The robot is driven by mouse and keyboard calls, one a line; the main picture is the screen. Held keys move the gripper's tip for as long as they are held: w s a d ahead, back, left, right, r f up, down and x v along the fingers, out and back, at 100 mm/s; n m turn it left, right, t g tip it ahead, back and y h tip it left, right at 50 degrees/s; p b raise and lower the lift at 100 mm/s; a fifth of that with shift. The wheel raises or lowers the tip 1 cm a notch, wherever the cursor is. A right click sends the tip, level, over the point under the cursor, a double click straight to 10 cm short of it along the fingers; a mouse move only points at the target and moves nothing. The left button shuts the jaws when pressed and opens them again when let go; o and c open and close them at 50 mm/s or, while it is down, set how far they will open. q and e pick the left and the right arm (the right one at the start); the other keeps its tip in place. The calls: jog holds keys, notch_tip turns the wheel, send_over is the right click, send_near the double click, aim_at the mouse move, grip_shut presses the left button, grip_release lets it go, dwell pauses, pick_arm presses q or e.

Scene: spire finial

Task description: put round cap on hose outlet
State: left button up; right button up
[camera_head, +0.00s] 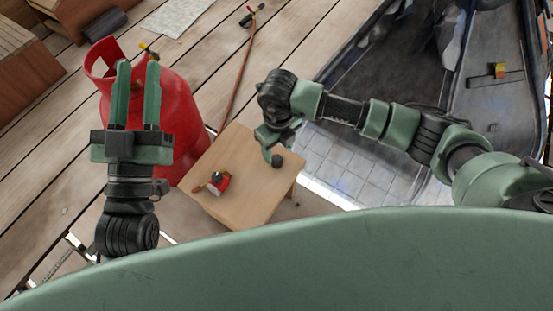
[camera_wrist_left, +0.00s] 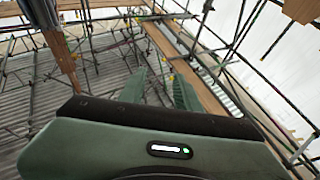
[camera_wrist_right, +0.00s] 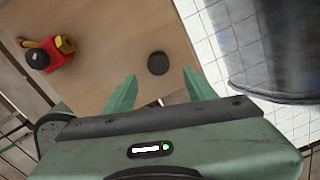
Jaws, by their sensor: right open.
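The round cap, a small dark disc (camera_head: 277,160), lies on the small wooden table. The right wrist view shows it (camera_wrist_right: 158,63) flat on the wood, just beyond and between the fingertips. My right gripper (camera_head: 273,146) is open and empty, above the table's right part; its fingers also show in the right wrist view (camera_wrist_right: 159,76). A red fitting (camera_head: 219,184) with a black knob and brass ends sits on the table's left part; it also shows in the right wrist view (camera_wrist_right: 40,56). Its brass end (camera_wrist_right: 66,44) may be the hose outlet. My left gripper (camera_head: 138,66) is open and empty, away from the table.
A red gas cylinder (camera_head: 180,100) stands behind the table (camera_head: 235,150), near my left gripper. An orange hose (camera_head: 240,70) runs across the plank floor. A tiled surface and dark roof structure lie to the right. Scaffold poles fill the left wrist view.

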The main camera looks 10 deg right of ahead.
pick_arm(q)
jog(key=shift+s+r+t, duration=0.45)
jog(key=shift+r+t, duration=0.15)
jog(key=shift+r, duration=0.2)
pick_arm(e)
jog(key=shift+f, duration=0.6)
